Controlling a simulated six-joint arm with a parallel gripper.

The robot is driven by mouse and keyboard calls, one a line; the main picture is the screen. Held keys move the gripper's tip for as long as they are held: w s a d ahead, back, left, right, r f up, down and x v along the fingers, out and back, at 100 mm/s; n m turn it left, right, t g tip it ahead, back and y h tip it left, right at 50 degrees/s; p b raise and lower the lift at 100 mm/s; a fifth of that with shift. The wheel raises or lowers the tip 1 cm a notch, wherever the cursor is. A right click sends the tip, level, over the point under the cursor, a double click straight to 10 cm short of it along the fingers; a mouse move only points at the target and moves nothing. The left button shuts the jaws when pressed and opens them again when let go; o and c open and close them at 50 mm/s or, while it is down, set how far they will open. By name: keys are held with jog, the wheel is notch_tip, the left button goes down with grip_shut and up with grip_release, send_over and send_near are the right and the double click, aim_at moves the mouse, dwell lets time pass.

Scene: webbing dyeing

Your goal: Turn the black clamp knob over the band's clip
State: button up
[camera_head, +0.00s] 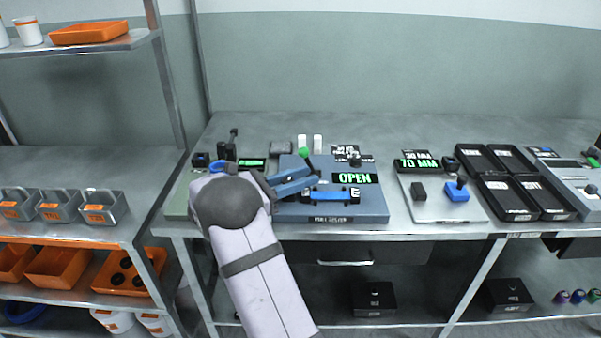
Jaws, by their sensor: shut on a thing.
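My gripper (313,178) reaches in from the lower left over the blue-grey fixture (365,216). Its two blue-grey fingers point right, their tips at a small dark piece, which I take to be the black clamp knob (316,171). The fingers are shut on it and hide most of it. Just in front, a bright blue band piece (330,196) with black ends lies on the fixture. I cannot make out its clip clearly. The fixture's display (355,178) reads OPEN in green.
A pale plate (425,208) with a blue block (457,192) lies to the right, then black trays (506,214). Bare bench (380,126) runs along the back.

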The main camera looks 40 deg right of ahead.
jog(key=m+g, duration=0.1)
jog(key=m+g+y+p, duration=0.1)
jog(key=g, duration=0.1)
jog(key=s+m+g+y+p, duration=0.1)
jog(key=g, duration=0.1)
jog(key=shift+a+m, duration=0.25)
jog(key=shift+m, duration=0.15)
jog(key=shift+s+a+m+g+y+p, duration=0.2)
jog(key=shift+m+g+y+p, duration=0.4)
jog(key=shift+g, duration=0.2)
jog(key=shift+s+a+m+g+y+p, duration=0.15)
jog(key=shift+m+g+y+p, duration=0.3)
jog(key=shift+g+y, duration=0.3)
jog(key=shift+d, duration=0.1)
jog(key=o, duration=1)
jog(key=shift+o, duration=0.2)
notch_tip(320, 180, up, 10)
jog(key=p, duration=1)
